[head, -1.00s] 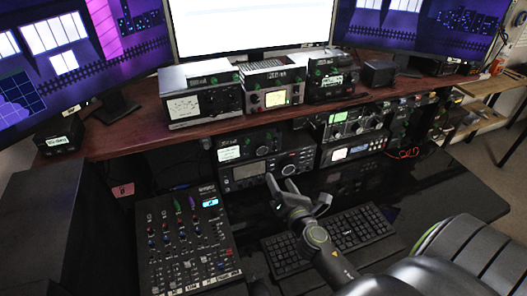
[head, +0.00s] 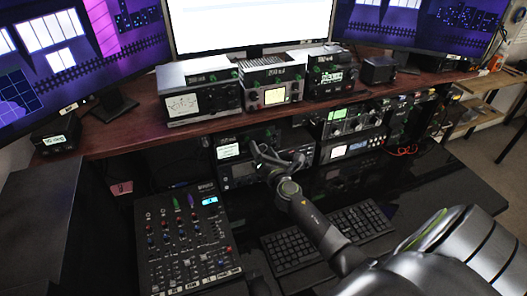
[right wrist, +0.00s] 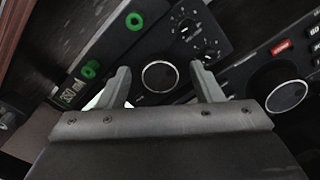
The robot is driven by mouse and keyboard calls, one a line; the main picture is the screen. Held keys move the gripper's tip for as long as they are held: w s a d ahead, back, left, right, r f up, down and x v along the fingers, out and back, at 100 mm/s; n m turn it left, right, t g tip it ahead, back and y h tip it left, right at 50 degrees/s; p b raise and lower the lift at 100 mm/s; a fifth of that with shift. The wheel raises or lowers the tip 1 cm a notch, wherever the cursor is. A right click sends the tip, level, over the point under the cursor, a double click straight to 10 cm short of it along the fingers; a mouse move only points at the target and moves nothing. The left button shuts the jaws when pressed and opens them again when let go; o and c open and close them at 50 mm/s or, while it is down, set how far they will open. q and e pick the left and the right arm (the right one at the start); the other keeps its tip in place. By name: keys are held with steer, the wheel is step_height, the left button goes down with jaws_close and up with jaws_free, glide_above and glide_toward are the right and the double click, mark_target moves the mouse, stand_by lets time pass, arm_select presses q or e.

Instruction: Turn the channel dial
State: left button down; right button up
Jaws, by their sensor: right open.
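My right gripper (head: 277,154) is open in front of the stacked radio units under the wooden shelf. In the right wrist view, a round black dial with a light rim (right wrist: 159,77) shows between the two open fingers (right wrist: 160,72). The fingers are on either side of it in the picture; I cannot tell whether they touch it. It sits on a black tuner panel with smaller knobs (right wrist: 184,28) and green knobs (right wrist: 134,21). In the head view, the tuner's lit meter (head: 229,151) shows, while my gripper partly hides its front. No dial label is readable. My left gripper is out of view.
A larger knob (right wrist: 287,96) is on the neighbouring radio, right of the fingers. The wooden shelf (head: 130,141) overhangs the radios. A mixer (head: 188,245) stands at left, and a keyboard (head: 292,250) lies below my right arm.

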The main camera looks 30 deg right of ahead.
steer(key=shift+c, duration=0.3)
steer(key=c, duration=0.9)
steer(key=shift+f+m, duration=0.1)
steer(key=shift+m, duration=0.3)
steer(key=m+b, duration=0.3)
steer(key=m, duration=0.2)
steer(key=shift+f, duration=0.15)
steer(key=m+b, duration=0.2)
steer(key=m, duration=0.4)
steer(key=shift+b, duration=0.3)
steer(key=o, duration=1)
steer(key=shift+c, duration=0.2)
